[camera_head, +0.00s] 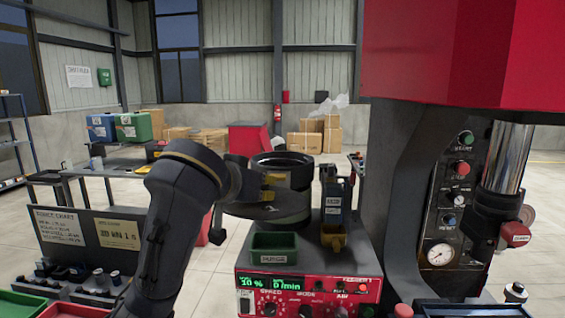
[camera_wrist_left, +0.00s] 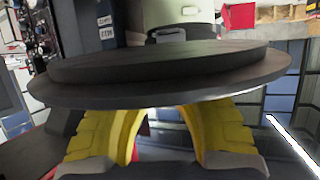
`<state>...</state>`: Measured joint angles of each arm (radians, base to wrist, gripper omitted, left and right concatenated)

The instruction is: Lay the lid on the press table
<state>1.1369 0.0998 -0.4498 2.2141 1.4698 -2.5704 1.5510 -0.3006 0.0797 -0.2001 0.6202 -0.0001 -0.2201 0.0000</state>
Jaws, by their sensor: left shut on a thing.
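The lid is a dark, flat round disc with a stepped rim. It fills the upper middle of the left wrist view (camera_wrist_left: 160,72) and shows edge-on in the head view (camera_head: 245,211). My left gripper (camera_head: 268,188) is shut on it; its yellow fingers (camera_wrist_left: 165,125) meet the lid's near side in the wrist view. The lid is in front of the dark bowl of the feeder (camera_head: 283,160) and overlaps its lower part; I cannot tell whether they touch. The red and dark press (camera_head: 400,190) stands at the right. Its table is not clearly seen. My right gripper is out of view.
Below the lid, a red control box (camera_head: 308,290) carries a green bin (camera_head: 274,248) and a dark upright unit with a yellow chute (camera_head: 333,238). A bench with tools (camera_head: 75,275) is at the lower left. Cardboard boxes (camera_head: 310,138) stand far behind.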

